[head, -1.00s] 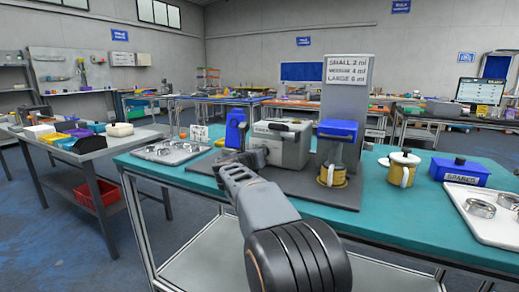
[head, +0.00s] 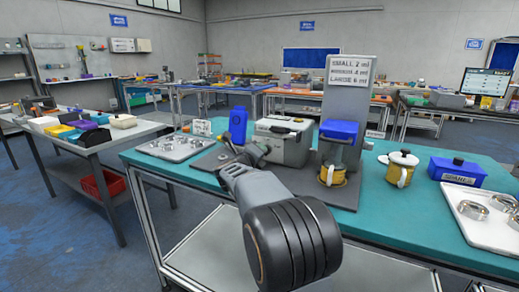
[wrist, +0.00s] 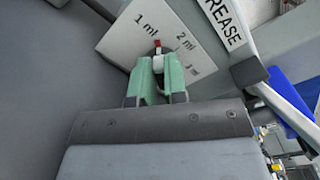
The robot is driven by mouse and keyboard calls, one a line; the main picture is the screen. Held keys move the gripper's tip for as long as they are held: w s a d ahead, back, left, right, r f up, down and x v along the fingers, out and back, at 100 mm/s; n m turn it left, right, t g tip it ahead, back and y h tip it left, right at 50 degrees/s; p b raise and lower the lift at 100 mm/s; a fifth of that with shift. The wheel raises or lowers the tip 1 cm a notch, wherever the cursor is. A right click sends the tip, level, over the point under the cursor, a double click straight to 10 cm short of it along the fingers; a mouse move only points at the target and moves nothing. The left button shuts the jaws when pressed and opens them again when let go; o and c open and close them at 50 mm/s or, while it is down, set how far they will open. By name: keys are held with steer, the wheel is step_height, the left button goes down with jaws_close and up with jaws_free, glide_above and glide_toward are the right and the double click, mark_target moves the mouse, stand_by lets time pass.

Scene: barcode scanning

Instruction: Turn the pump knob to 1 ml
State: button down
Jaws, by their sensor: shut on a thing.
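The grey pump box labelled GREASE (head: 283,143) stands on a dark base on the teal bench. In the wrist view, its white dial plate (wrist: 120,48) carries 1 ml, 2 ml and a third, partly covered mark. The knob's red pointer (wrist: 156,43) sits between the 1 ml and 2 ml marks. My gripper (wrist: 160,66) has its green fingers shut on the knob, whose body is mostly hidden between them. In the head view my gripper (head: 250,154) is at the front left of the pump, and the knob cannot be made out.
A blue bottle (head: 237,124) is behind my gripper. A metal tray (head: 175,148) lies left; another mug and a blue SPARES box (head: 458,172) are right.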

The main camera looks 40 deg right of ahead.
steer(key=shift+f+n, duration=0.1)
steer(key=shift+n, duration=0.2)
stand_by(0.4)
steer(key=c, duration=1.2)
jaws_free()
steer(key=shift+o, duration=0.2)
steer(key=p+v, duration=0.1)
steer(key=v, duration=1.3)
steer(key=shift+d, duration=0.1)
